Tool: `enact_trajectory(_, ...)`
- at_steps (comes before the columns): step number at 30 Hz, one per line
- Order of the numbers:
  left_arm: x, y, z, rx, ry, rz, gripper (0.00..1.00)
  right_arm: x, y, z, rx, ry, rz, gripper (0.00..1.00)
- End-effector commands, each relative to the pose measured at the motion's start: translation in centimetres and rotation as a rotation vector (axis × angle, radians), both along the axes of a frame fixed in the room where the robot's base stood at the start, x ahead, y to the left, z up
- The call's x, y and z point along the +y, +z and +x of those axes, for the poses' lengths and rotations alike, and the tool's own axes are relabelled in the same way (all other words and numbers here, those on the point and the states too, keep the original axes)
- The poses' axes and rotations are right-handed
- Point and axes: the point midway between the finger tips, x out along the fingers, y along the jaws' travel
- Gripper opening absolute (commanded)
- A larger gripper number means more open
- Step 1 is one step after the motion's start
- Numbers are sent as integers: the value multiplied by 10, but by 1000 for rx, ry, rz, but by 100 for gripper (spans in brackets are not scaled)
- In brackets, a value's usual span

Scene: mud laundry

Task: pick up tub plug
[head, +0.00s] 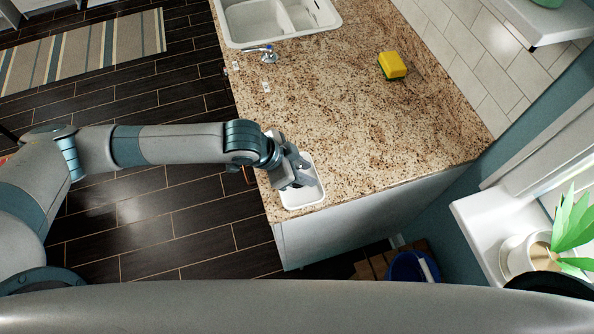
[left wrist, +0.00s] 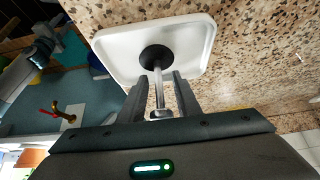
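The tub plug (left wrist: 157,58) has a round black base and a slim metallic stem. It rests on a small white tray (left wrist: 110,55) in the left wrist view, with its stem pointing toward my gripper. My left gripper (left wrist: 160,88) is open, with one finger on each side of the stem and visible gaps between. In the head view the left gripper (head: 299,180) is over the tray (head: 312,196) at the counter's near corner, and it hides the plug there. My right gripper is not in view.
The speckled stone counter (head: 335,110) holds a yellow and green sponge (head: 392,66) and a white sink (head: 270,20) with a faucet (head: 258,49). A blue bucket (head: 408,268) stands below the counter's near end. A potted plant (head: 545,250) is at right. Mid-counter is clear.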

Motion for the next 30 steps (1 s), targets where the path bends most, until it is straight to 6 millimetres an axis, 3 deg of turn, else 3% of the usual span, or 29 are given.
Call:
enact_trajectory(12,0,0,0,-1,1,0,30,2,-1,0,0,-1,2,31)
enact_trajectory(13,0,0,0,-1,1,0,28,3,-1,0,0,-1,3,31)
enact_trajectory(16,0,0,0,-1,1,0,4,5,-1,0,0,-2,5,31)
enact_trajectory(17,0,0,0,-1,1,0,0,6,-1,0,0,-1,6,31)
enact_trajectory(30,0,1,0,-1,1,-1,0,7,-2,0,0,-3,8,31)
